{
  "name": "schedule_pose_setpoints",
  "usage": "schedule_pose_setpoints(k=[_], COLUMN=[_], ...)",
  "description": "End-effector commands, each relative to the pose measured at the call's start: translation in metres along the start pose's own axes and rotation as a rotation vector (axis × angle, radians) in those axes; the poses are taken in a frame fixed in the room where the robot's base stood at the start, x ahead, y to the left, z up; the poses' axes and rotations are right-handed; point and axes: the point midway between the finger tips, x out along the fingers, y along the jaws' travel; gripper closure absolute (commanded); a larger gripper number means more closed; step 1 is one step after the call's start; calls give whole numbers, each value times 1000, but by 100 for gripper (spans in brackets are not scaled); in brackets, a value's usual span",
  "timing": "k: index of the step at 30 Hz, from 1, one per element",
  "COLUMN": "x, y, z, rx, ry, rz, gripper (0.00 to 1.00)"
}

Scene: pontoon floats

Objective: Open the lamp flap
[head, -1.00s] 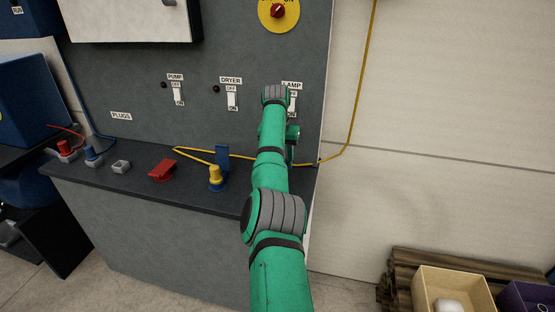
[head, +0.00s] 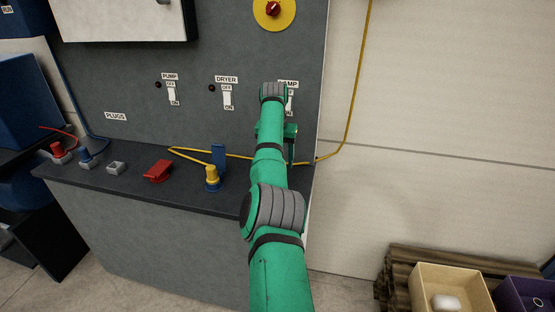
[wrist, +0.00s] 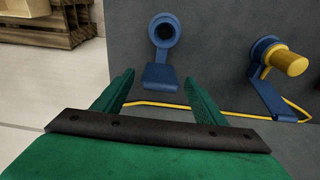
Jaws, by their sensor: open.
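In the wrist view a blue socket (wrist: 165,29) with a dark round mouth sits on the grey counter. Its blue flap (wrist: 159,77) stands clear of the mouth, on the side toward my gripper, so the mouth is uncovered. My gripper (wrist: 158,84) is open and empty, with a fingertip to either side of the flap in the picture; I cannot tell whether they touch it. In the head view my arm hides this socket. The LAMP switch (head: 291,101) is partly hidden behind my wrist.
A yellow plug (head: 212,174) sits in a neighbouring blue socket with its flap (head: 219,155) up. Its yellow cable (head: 340,150) runs along the counter and up the wall. A cream crate (head: 430,285) is on a pallet at right.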

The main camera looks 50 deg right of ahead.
Motion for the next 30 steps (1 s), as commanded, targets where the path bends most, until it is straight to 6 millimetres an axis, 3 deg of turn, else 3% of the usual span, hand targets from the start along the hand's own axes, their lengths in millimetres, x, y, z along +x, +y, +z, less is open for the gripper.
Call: schedule_pose_setpoints(k=[7,21,30], x=[-17,-96,-108], y=[0,1,1], z=[-1,0,0], rx=[0,1,1], ry=[3,0,-1], rz=[0,0,0], gripper=[35,35,35])
